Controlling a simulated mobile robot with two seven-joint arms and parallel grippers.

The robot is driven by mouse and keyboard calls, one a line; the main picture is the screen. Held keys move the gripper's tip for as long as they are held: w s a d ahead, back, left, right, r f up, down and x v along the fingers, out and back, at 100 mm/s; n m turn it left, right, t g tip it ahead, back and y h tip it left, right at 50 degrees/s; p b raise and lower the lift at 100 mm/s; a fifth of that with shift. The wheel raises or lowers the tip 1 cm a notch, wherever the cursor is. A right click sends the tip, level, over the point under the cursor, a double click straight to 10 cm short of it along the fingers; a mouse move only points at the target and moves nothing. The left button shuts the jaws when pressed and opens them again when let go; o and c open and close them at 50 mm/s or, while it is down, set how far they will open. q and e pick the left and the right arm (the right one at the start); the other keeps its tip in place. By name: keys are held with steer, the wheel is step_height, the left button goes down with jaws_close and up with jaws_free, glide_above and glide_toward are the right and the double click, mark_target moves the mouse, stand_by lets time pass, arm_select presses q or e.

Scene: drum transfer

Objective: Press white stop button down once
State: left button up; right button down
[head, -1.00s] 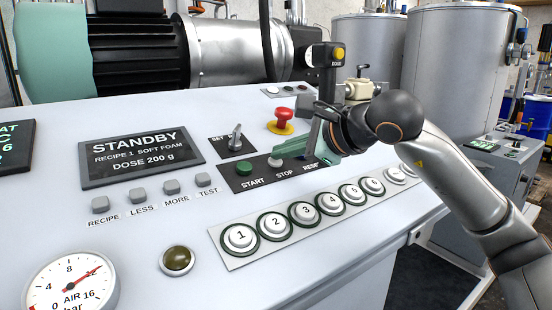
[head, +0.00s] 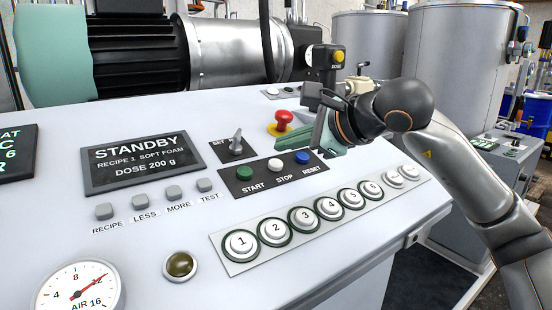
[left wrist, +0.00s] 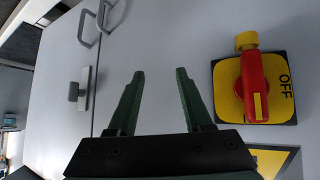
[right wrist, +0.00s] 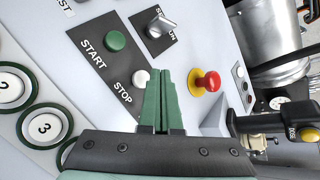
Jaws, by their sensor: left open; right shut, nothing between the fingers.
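The white stop button (head: 275,165) sits on a dark plate between the green start button (head: 244,173) and the blue reset button (head: 302,158). In the right wrist view the stop button (right wrist: 141,78) shows just left of the fingertips. My right gripper (head: 311,148) is shut and empty, above the panel near the reset button, right of the stop button and apart from it. It also shows in the right wrist view (right wrist: 167,72), hiding the reset button. My left gripper (left wrist: 158,75) is open and empty, facing a cabinet front with a red and yellow OFF switch (left wrist: 254,85).
A red emergency button (head: 283,120) stands up behind the plate. A selector knob (head: 236,143) is behind the start button. Numbered white buttons (head: 331,207) run along the front. A display (head: 142,161) reads STANDBY. A lever box (head: 328,62) stands at the back right.

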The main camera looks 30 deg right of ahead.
steer(key=r+p, duration=0.1)
steer(key=s+r+p, duration=0.1)
steer(key=r, duration=0.1)
steer(key=shift+s+d+r, duration=0.1)
steer(key=shift+s+r, duration=0.05)
steer(key=shift+r, duration=0.15)
stand_by(0.6)
